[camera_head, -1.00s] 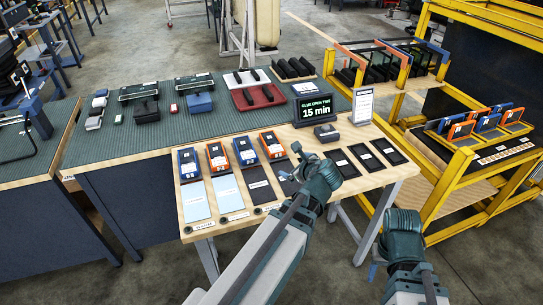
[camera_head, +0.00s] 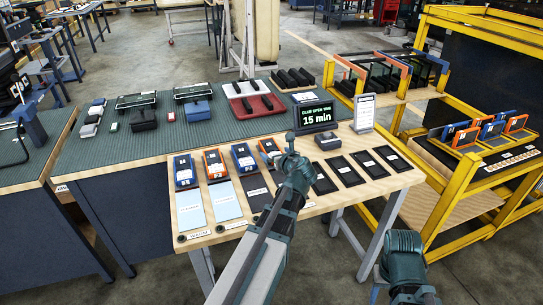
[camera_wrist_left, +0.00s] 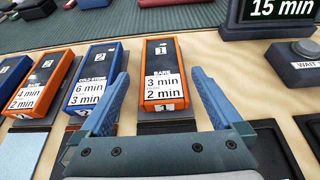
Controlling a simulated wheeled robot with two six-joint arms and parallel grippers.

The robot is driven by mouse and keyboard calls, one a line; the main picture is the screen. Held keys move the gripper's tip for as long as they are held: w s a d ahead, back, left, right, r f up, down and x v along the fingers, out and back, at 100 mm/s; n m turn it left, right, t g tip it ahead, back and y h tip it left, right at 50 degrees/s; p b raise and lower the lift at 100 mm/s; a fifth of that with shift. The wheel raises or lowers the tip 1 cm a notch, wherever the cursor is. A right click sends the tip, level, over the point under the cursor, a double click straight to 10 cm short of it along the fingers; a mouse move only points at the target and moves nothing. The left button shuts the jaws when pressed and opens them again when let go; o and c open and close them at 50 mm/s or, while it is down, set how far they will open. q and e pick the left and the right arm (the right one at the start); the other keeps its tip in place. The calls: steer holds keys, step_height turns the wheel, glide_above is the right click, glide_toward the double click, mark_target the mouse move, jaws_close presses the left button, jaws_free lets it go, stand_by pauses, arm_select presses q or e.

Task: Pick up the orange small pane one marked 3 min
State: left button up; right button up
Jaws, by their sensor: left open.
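The orange unit marked 3 min over 2 min (camera_wrist_left: 160,55) lies on the table, with a tag reading 1, in the left wrist view. In the head view it (camera_head: 267,147) is the rightmost of the row of units, partly hidden by my left gripper (camera_head: 288,152). In the left wrist view the blue fingers of my left gripper (camera_wrist_left: 158,82) are apart, one on each side of the unit's near end, with nothing held. My right arm stands at the lower right of the head view; its jaws cannot be made out.
A display reading 15 min (camera_head: 317,116) stands behind right. Black pads (camera_head: 345,170) lie to the right.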

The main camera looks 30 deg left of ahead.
mark_target(272, 149)
arm_select(q)
steer(key=shift+w+a+f, duration=0.15)
steer(key=shift+w+a, duration=0.15)
steer(key=shift+a, duration=0.1)
steer(key=b+x, duration=0.2)
steer(key=x, duration=0.3)
steer(key=shift+w, duration=0.2)
steer(key=shift+c, duration=0.2)
steer(key=c, duration=1.4)
